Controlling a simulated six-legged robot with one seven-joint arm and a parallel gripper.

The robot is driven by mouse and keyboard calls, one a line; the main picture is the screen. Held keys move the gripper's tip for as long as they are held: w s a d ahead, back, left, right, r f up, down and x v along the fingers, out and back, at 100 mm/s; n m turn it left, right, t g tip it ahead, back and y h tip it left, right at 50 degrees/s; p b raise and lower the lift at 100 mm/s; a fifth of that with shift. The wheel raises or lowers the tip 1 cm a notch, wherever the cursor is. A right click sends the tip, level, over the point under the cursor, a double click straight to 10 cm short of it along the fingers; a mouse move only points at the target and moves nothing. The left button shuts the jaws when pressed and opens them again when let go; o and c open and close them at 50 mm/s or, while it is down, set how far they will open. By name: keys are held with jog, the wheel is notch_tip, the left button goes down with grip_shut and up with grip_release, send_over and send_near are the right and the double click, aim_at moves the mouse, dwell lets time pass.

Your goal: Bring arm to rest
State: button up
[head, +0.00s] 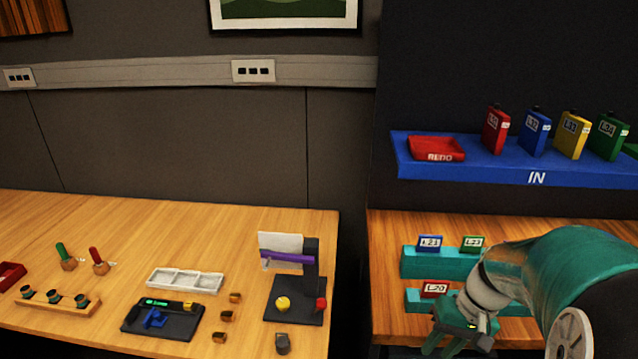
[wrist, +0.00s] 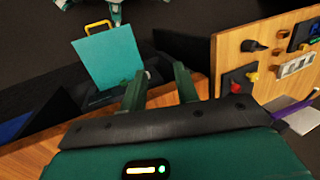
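My arm comes in from the right in the head view and bends down over the right table. My gripper (head: 452,345) hangs low at the table's front edge, pointing downward, partly cut off by the picture's bottom. In the wrist view my gripper (wrist: 160,88) shows two teal fingers standing apart, with nothing seen between them. The trackball panel (head: 287,314) stands on the left table, well left of my gripper.
The right table (head: 388,270) holds teal racks (head: 420,262) with labelled cards, close behind my gripper. A blue shelf (head: 480,172) with a red tray and several binders is above. A gap separates it from the left table (head: 180,225), which holds several small items.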

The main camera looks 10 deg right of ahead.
jog(key=s+a+r+n+t+h, duration=0.1)
jog(key=s+a+r+t+h, duration=0.1)
jog(key=a+r, duration=0.4)
jog(key=s+a+r+n+t+h, duration=0.1)
jog(key=a+r+n+t, duration=0.1)
jog(key=a+r, duration=0.5)
jog(key=shift+s+a+t+h, duration=0.4)
jog(key=shift+a+t, duration=0.3)
jog(key=shift+a, duration=0.5)
jog(key=shift+d, duration=0.1)
